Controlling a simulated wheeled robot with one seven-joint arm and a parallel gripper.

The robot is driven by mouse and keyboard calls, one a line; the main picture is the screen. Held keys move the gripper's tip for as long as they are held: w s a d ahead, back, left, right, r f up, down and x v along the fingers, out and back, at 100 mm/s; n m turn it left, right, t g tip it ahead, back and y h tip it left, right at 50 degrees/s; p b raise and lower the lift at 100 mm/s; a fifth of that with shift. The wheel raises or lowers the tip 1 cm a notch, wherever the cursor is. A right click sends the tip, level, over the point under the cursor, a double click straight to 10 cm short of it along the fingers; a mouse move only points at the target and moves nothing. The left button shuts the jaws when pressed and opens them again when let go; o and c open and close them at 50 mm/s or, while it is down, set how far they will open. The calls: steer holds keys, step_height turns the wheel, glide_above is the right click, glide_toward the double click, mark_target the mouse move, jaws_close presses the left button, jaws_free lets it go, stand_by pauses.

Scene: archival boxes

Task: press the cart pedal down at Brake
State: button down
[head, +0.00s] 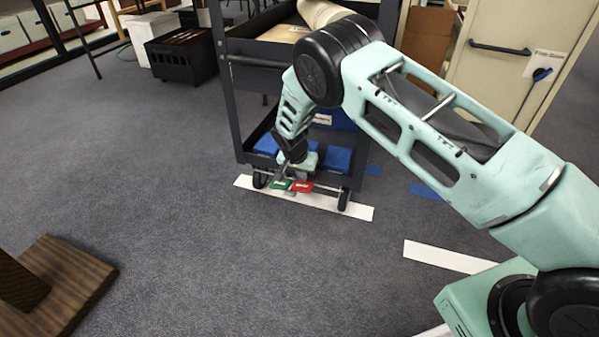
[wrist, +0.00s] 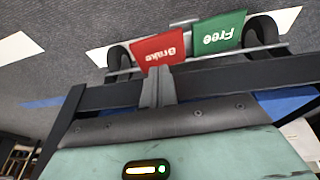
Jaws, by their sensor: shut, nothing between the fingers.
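The cart (head: 235,110) is dark grey, with two pedals low at its near end. The red pedal marked Brake (head: 302,186) is on the right and the green pedal marked Free (head: 281,184) on the left. In the wrist view the red pedal (wrist: 160,49) and green pedal (wrist: 217,33) appear upside down and swapped in side. My gripper (wrist: 155,85) is shut and empty, its fingertips at the edge of the red pedal in that view. I cannot tell whether they touch it. In the head view my gripper (head: 288,166) is just above the pedals, its tips partly hard to make out.
The cart's wheels (head: 343,199) stand by a white floor strip (head: 250,184). Blue boxes (head: 337,158) lie on its lower shelf. A black crate (head: 181,56) stands behind left, a wooden piece (head: 62,280) at front left. The carpet between is clear.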

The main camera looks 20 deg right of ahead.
mark_target(309, 186)
steer(key=shift+s+d+f+b, duration=0.1)
steer(key=shift+f+b, duration=0.1)
steer(key=shift+f, duration=0.25)
steer(key=shift+d+f+b, duration=0.1)
steer(key=shift+f+b, duration=0.05)
steer(key=shift+f, duration=0.3)
steer(key=shift+s+d+y+p, duration=0.3)
steer(key=shift+y+p, duration=0.1)
steer(key=shift+p, duration=0.75)
steer(key=shift+s+d+f+t+p, duration=0.1)
steer(key=shift+d+f+t+p, duration=0.1)
steer(key=shift+t+p, duration=0.25)
steer(key=shift+s+d+f+p, duration=0.1)
steer(key=shift+d+f+p, duration=0.1)
steer(key=shift+f, duration=0.25)
steer(key=shift+s+d+f+p, duration=0.1)
steer(key=shift+f+p, duration=0.1)
steer(key=shift+f, duration=0.25)
